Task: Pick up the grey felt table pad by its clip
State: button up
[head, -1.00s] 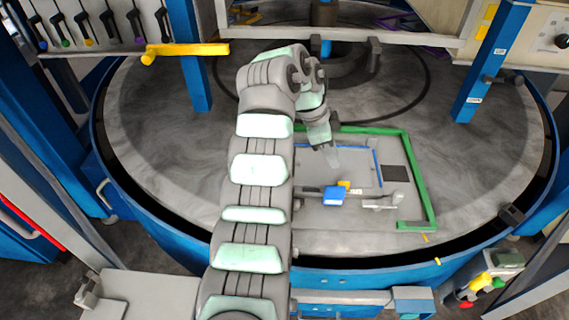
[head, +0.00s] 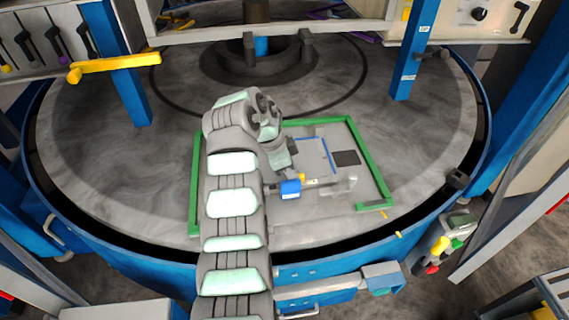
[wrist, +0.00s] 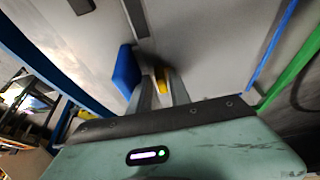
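The grey pad (head: 240,216) lies flat on the round table inside a green frame. I cannot tell its edges from the grey surface around it. On it are a blue block (head: 290,188) and a small yellow piece (head: 303,180), perhaps part of the clip. In the wrist view the blue block (wrist: 126,72) is left of my gripper (wrist: 161,80), and the yellow piece (wrist: 160,85) shows between its two fingers. The fingers are apart; I cannot tell whether they touch the yellow piece. In the head view my arm hides most of the gripper.
The green frame (head: 368,162) bounds the work area. A yellow bar (head: 112,65) sticks out at upper left. The table's left part is clear.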

grip_shut()
dwell(0.7)
